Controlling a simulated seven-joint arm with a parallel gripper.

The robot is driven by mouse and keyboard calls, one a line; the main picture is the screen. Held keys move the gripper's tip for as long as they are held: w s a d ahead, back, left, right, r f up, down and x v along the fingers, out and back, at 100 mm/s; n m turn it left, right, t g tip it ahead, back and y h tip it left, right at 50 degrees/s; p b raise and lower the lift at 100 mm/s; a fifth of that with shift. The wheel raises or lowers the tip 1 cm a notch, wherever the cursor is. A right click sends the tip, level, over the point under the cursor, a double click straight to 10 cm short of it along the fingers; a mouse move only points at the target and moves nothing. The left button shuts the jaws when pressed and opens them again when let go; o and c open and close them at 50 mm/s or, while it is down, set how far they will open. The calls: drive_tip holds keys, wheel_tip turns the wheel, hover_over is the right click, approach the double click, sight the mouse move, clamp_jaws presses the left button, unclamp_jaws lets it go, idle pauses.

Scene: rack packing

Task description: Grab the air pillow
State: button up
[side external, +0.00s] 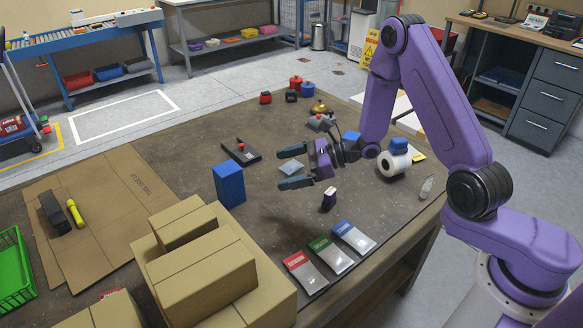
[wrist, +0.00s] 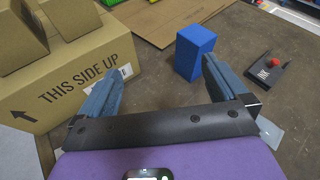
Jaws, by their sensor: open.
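A small pale translucent packet (side external: 291,167), which looks like the air pillow, lies flat on the brown table. In the side view it appears between the fingers of my gripper (side external: 283,168). In the wrist view my gripper (wrist: 158,72) is open, with nothing between its fingers. A pale, clear edge (wrist: 271,132) shows there at the right, beyond the right finger and partly hidden by the gripper body; it seems to be the same packet. My gripper is above the table and I see no contact with the packet.
A blue box (side external: 229,185) stands left of my gripper. Cardboard boxes (side external: 205,275) fill the near left. A black device with a red knob (side external: 241,152) lies behind. Three colored pouches (side external: 331,254) lie in front, near a small dark bottle (side external: 329,199). A white roll (side external: 394,160) is at right.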

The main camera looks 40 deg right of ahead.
drive_tip(key=w+d+f+m+t+h, duration=0.2)
drive_tip(key=d+f+m+t+h, duration=0.3)
drive_tip(key=d, duration=0.4)
drive_tip(key=m+h, duration=0.5)
drive_tip(key=m, duration=0.1)
approach(297, 166)
drive_tip(key=x, duration=0.5)
drive_tip(key=shift+w+d+r, duration=0.15)
drive_tip(key=shift+r, duration=0.1)
drive_tip(key=shift+a+f+x, duration=0.15)
drive_tip(key=shift+x, duration=1.3)
drive_tip(key=shift+a+f+x, duration=0.1)
drive_tip(key=shift+x, duration=1.35)
drive_tip(key=c, duration=0.9)
